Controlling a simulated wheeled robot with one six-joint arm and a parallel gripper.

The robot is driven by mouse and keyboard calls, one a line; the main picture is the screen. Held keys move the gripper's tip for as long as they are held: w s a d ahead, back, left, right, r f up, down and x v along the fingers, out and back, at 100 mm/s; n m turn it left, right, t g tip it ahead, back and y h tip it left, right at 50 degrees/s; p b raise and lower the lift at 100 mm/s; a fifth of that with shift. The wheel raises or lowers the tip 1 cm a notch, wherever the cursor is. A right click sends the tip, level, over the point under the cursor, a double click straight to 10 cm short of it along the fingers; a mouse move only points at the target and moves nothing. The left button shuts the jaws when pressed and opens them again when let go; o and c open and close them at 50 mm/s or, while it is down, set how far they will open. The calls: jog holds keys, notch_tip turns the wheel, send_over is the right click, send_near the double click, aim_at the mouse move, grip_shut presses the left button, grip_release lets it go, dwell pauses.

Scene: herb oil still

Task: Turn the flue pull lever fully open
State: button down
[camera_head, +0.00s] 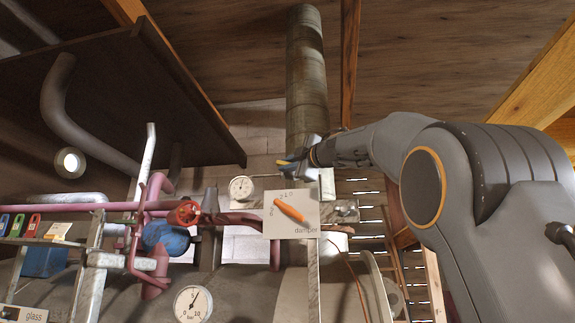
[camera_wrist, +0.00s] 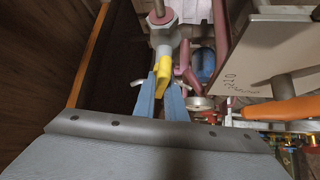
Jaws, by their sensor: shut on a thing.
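My gripper (camera_wrist: 165,82) is shut on a yellow handle (camera_wrist: 162,66), which sits between its two blue fingers. The handle joins a pale hexagonal fitting on a rod at the top of the wrist view. The orange lever also shows in the wrist view (camera_wrist: 278,109). Neither lever bears a readable "flue" label.
A small dial (camera_head: 241,188) is left of the plate, and a bar gauge (camera_head: 193,304) is below. A red valve wheel (camera_head: 186,213) and pink pipes stand to the left. A dark overhead panel (camera_head: 120,100) fills the upper left.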

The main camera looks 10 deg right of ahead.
jog(key=shift+f+n+g, duration=0.15)
jog(key=shift+n+g, duration=1.05)
jog(key=shift+n, duration=0.1)
jog(key=shift+f, duration=0.1)
jog(key=c, duration=1.8)
grip_release()
jog(key=shift+a, duration=0.15)
jog(key=shift+b+v, duration=1.75)
jog(key=shift+v, duration=2.2)
